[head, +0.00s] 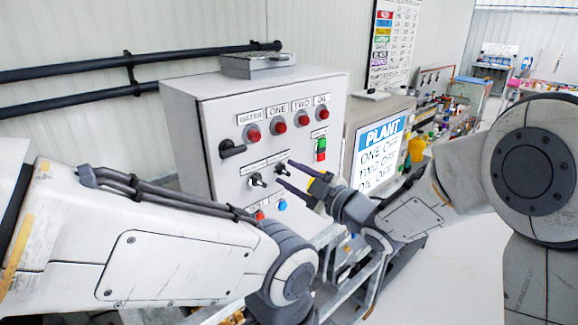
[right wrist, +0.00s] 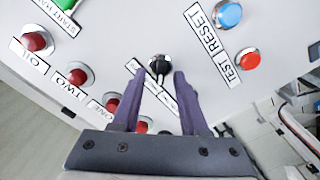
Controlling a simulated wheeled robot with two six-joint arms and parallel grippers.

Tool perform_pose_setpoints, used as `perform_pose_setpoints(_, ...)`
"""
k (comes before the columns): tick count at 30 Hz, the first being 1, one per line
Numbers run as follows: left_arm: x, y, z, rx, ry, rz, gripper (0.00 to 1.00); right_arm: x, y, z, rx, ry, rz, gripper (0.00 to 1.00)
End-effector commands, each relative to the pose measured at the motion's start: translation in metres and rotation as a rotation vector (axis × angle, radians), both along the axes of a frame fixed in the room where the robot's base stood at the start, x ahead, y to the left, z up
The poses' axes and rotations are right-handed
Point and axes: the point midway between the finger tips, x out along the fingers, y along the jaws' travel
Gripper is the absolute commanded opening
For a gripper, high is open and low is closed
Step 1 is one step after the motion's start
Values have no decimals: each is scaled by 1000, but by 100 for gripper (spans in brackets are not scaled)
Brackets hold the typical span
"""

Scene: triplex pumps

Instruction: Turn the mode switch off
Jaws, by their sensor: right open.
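A grey control cabinet (head: 225,115) carries two small black rotary switches. One switch (head: 281,169) is at the fingertips of my right gripper (head: 284,173), the other switch (head: 257,180) is to its left. In the right wrist view the near switch (right wrist: 159,64) sits between the tips of my open right gripper (right wrist: 159,74), with a visible gap on both sides. The switch labels are too small or partly hidden to read, so I cannot tell which is the mode switch. My left gripper is out of sight.
Red lamps (head: 253,132) line the panel above, with a black handle (head: 232,149) at left and a green-and-red control (head: 321,149) at right. A blue button (head: 282,205) sits below. A screen (head: 379,155) reads PLANT, ONE OFF, TWO OFF, OIL OFF.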

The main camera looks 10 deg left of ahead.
Motion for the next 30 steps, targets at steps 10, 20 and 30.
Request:
perform_pose_setpoints(10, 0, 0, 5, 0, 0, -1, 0, 6, 8, -1, 0, 1, -1, 44)
perform_pose_setpoints(20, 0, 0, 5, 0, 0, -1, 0, 6, 8, -1, 0, 1, -1, 0)
perform_pose_setpoints(30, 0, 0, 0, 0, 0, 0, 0, 6, 8, -1, 41, 55, -1, 0)
